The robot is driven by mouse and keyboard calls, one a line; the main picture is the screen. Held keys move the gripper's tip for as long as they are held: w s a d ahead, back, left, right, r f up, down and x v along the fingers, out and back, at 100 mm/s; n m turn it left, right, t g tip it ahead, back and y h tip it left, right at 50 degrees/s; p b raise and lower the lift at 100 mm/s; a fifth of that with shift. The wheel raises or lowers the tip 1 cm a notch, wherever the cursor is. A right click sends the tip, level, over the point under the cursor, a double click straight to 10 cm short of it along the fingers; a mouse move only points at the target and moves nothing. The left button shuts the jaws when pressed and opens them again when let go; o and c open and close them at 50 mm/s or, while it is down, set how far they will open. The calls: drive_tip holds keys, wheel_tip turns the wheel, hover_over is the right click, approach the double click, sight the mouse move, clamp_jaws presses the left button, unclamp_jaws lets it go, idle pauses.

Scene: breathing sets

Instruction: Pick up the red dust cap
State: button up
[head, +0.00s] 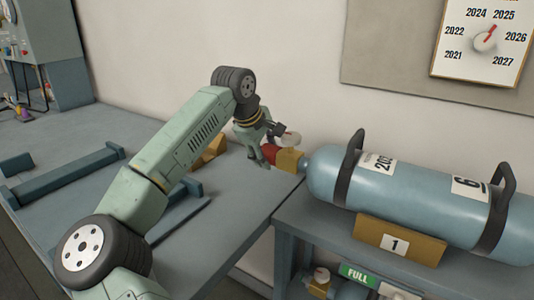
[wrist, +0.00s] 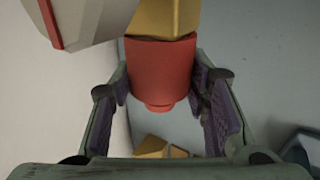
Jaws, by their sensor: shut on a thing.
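The red dust cap (wrist: 160,72) sits between the two fingers of my gripper (wrist: 163,105) in the wrist view, with purple pads on either side. In the head view the red cap (head: 269,153) is at the end of the brass valve (head: 290,160) of the blue cylinder. My gripper (head: 265,155) is shut on the cap and partly hides it there. The brass valve also shows directly beyond the cap in the wrist view (wrist: 165,18). The cap appears to touch the valve; I cannot tell whether it is still fastened.
The blue cylinder (head: 420,195) lies on the right bench, with a "1" plaque (head: 395,242) in front. A pale round knob (head: 289,139) stands above the valve. A yellow block (head: 210,150) and blue-grey cradles (head: 75,172) are on the left bench. The wall is close behind.

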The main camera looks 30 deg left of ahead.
drive_tip(key=shift+a+b, duration=0.1)
drive_tip(key=shift+b, duration=0.35)
drive_tip(key=s+a, duration=0.2)
drive_tip(key=a, duration=0.7)
drive_tip(key=s+a, duration=0.2)
drive_tip(key=a, duration=0.7)
drive_tip(key=shift+s+r, duration=0.15)
drive_tip(key=shift+s, duration=0.2)
